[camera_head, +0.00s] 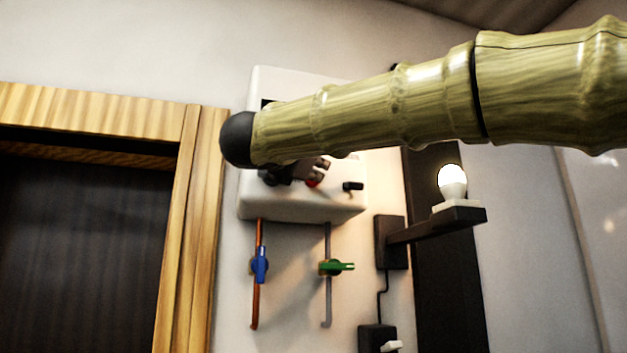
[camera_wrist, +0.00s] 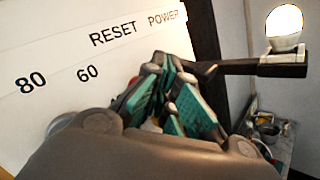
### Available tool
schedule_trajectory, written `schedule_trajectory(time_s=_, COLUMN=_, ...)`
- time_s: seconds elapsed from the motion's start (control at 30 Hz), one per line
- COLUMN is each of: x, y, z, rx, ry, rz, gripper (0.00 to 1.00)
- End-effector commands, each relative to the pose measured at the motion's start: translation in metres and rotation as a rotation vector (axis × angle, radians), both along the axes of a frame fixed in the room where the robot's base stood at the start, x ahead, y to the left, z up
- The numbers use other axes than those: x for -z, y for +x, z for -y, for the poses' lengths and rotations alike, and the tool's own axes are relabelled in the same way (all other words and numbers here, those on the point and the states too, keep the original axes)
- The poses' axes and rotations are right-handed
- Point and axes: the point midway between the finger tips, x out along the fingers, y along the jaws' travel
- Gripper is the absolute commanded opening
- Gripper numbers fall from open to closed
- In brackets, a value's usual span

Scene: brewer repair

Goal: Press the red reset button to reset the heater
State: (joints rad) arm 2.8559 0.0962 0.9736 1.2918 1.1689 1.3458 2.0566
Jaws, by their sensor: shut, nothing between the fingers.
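The white heater box (camera_head: 290,205) hangs on the wall, partly hidden behind my arm in the head view. In the wrist view its panel (camera_wrist: 60,50) carries the printed marks 80, 60, RESET and POWER. The red reset button (camera_head: 313,183) shows only as a small red patch at my fingertips in the head view. My gripper (camera_head: 322,167) is shut and empty, with its tips in front of the button. In the wrist view the gripper (camera_wrist: 163,68) covers the area below RESET. I cannot tell whether the tips touch the button.
A black power switch (camera_head: 352,186) sits right of the button. Below the box are a blue valve (camera_head: 260,265) and a green valve (camera_head: 335,267) on pipes. A lit bulb (camera_head: 453,182) on a black bracket (camera_head: 435,227) juts out at the right. A wooden door frame (camera_head: 195,250) stands left.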

Motion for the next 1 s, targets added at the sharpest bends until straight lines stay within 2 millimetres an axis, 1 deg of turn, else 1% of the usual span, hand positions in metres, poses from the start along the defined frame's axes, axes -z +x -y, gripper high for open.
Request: schedule_trajectory(time_s=1.0, x=0.0002, y=0.0089, z=-0.0030, rx=0.000, ry=0.000, rz=0.000, gripper=0.00)
